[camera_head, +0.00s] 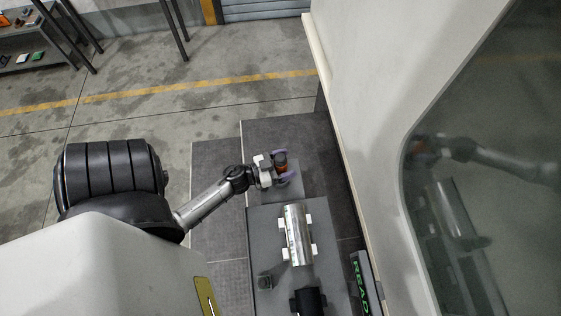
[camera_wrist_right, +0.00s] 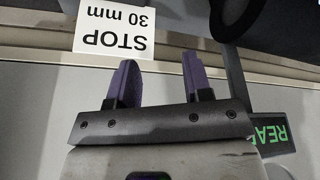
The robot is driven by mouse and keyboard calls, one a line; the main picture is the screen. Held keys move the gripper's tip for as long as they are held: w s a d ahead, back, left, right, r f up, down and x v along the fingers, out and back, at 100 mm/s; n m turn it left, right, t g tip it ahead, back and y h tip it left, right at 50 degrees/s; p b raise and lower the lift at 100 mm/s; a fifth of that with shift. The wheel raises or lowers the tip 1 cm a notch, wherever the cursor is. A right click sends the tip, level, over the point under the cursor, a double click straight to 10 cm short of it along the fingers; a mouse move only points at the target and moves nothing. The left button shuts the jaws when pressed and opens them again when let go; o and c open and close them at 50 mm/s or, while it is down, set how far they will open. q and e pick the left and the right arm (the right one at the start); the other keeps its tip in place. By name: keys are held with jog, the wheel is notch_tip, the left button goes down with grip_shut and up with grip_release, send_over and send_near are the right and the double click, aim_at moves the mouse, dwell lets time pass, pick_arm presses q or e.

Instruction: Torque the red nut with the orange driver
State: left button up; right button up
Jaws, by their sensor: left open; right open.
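I cannot make out the red nut in either view.
A silver barrel (camera_head: 298,235) lies in white supports on the grey bench (camera_head: 262,225). A green-lettered display (camera_head: 362,278) and a large pale machine wall (camera_head: 360,100) bound the right. A STOP 30 mm label (camera_wrist_right: 113,30) shows beyond my right fingers.

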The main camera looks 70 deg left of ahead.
aim_at(286, 158)
pick_arm(q)
jog(key=shift+c, duration=0.3)
jog(key=c, duration=1.2)
jog(key=shift+r, duration=0.2)
jog(key=shift+c, duration=0.2)
jog(key=shift+r, duration=0.55)
jog(key=r, duration=0.2)
jog(key=r+p, duration=0.1)
jog(key=shift+w+d+r, duration=0.2)
jog(key=shift+w+d, duration=0.05)
jog(key=shift+d, duration=0.05)
jog(key=w+d+r+p, duration=0.2)
jog(key=w+d+r, duration=0.4)
jog(key=d, duration=0.2)
jog(key=shift+w+d+r, duration=0.15)
jog(key=shift+w+d, duration=0.2)
